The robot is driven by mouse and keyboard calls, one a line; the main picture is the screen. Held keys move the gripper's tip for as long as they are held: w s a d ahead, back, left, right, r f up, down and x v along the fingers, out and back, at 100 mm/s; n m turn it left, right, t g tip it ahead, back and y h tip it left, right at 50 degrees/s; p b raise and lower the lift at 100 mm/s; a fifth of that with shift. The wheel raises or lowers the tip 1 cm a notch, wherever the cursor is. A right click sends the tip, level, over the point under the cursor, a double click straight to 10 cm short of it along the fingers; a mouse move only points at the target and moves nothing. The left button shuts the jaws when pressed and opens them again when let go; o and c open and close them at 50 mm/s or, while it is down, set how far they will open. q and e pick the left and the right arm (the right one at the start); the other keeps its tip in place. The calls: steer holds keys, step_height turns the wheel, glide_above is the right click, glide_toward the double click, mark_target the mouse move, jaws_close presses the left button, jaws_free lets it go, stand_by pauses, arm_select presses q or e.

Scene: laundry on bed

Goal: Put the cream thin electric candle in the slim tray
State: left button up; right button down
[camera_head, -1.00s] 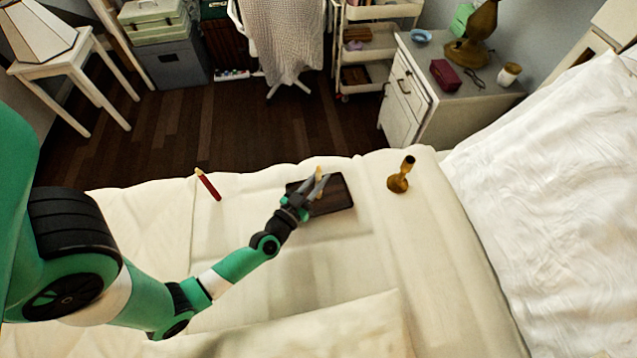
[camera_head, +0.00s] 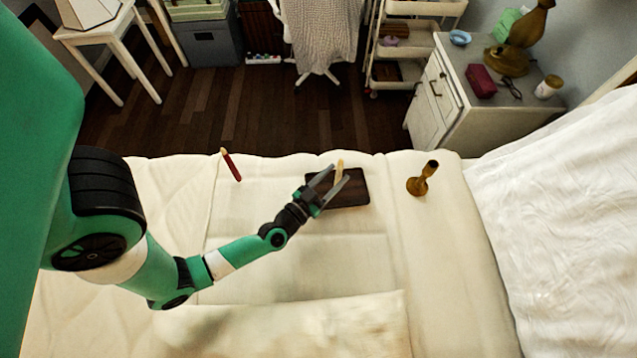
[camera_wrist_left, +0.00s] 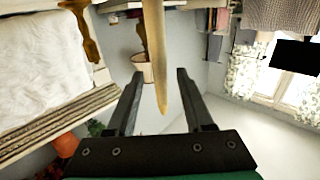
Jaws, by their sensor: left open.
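The cream thin candle (camera_head: 339,171) stands roughly upright over the dark slim tray (camera_head: 352,197), which lies on the bed. I cannot tell whether its base touches the tray. My left gripper (camera_head: 334,178) is open at the tray, with its fingers spread on either side of the candle. In the left wrist view the candle (camera_wrist_left: 155,45) runs between the open fingers (camera_wrist_left: 160,74) with a gap on each side. The fingers hide part of the tray. My right gripper is not in view.
A white pillow (camera_head: 560,210) is at the right. The bed's far edge is just behind the tray.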

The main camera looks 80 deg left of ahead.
arm_select(q)
steer(key=p+v, duration=0.2)
steer(key=v, duration=0.7)
steer(key=shift+s+d+p, duration=0.2)
steer(key=shift+s+p, duration=0.15)
steer(key=shift+p, duration=0.05)
steer(key=w+d+r+m+t+h, duration=0.2)
steer(key=w+d+r+t+h, duration=0.3)
steer(key=w+r, duration=0.7)
steer(key=w+d+r+m+t+h, duration=0.3)
steer(key=w+d+r, duration=0.5)
steer(key=r, duration=0.6)
steer(key=w+d+r+m+t+h, duration=0.1)
steer(key=d+r+m+t+h, duration=0.2)
steer(key=r, duration=1.1)
steer(key=d+r+m+h, duration=0.15)
steer(key=r+h, duration=0.25)
steer(key=r, duration=0.9)
steer(key=s+a+r+n+t+y, duration=0.1)
steer(key=s+r, duration=0.4)
steer(key=r, duration=0.6)
steer(key=shift+s+a+n+t+y, duration=0.25)
steer(key=shift+a+n+t+y, duration=0.1)
steer(key=shift+a+y, duration=0.55)
